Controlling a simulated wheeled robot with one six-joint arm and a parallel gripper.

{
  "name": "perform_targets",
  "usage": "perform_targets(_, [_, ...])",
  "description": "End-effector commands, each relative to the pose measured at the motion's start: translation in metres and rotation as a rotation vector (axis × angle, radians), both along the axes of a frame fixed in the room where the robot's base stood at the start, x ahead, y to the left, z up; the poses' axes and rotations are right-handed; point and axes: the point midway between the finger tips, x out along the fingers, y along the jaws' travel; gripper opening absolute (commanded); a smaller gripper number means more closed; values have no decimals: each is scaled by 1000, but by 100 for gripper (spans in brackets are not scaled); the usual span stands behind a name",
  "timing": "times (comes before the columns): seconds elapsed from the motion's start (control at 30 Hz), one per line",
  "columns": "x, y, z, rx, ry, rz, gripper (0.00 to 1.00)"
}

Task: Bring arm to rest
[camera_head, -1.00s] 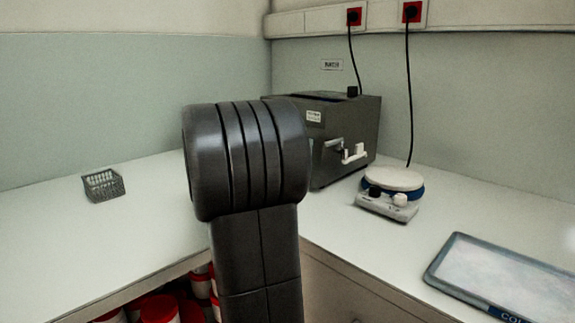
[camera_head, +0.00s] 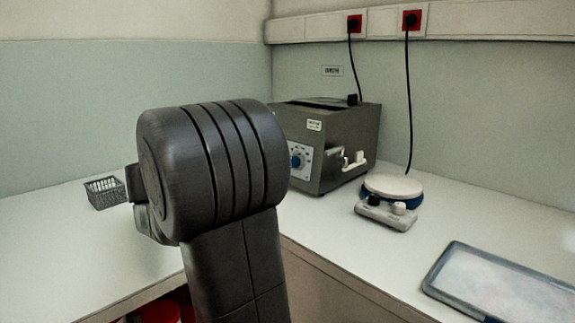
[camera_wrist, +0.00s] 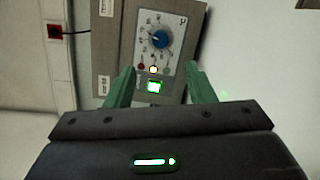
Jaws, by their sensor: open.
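My arm's large dark joint fills the middle of the head view, and my gripper is hidden behind it there. In the wrist view my gripper (camera_wrist: 155,88) shows two green fingers spread apart with nothing between them. Beyond the fingers is the front panel of the grey machine (camera_wrist: 115,45), with a blue dial, small lamps and a lit green switch. I cannot tell the exact distance from the fingertips to the panel. In the head view the same grey machine (camera_head: 345,125) stands in the corner of the bench, its blue dial now visible beside my arm.
A hotplate stirrer (camera_head: 388,205) with a white top stands right of the machine. A framed tray (camera_head: 500,285) lies at the front right. A small grey wire basket (camera_head: 104,193) sits on the left bench (camera_head: 40,235). Red-lidded tubs (camera_head: 158,312) are below. Cords hang from red sockets.

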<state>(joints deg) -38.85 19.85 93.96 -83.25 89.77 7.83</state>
Motion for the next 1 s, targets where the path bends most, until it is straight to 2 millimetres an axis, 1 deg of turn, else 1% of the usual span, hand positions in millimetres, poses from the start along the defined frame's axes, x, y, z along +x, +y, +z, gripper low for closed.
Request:
perform_targets(0.03, [5,-9,-3,1,0,-5,49])
perform_targets(0.27, [27,-39,-7,1,0,-5,49])
perform_targets(0.73, [77,-107,-16,-1,0,-5,49])
perform_targets(0.77, [76,-104,-10,-23,23,4,49])
perform_targets(0.8, [75,-103,-8,-45,47,9,49])
perform_targets(1.0, [75,-103,-8,-156,158,33,49])
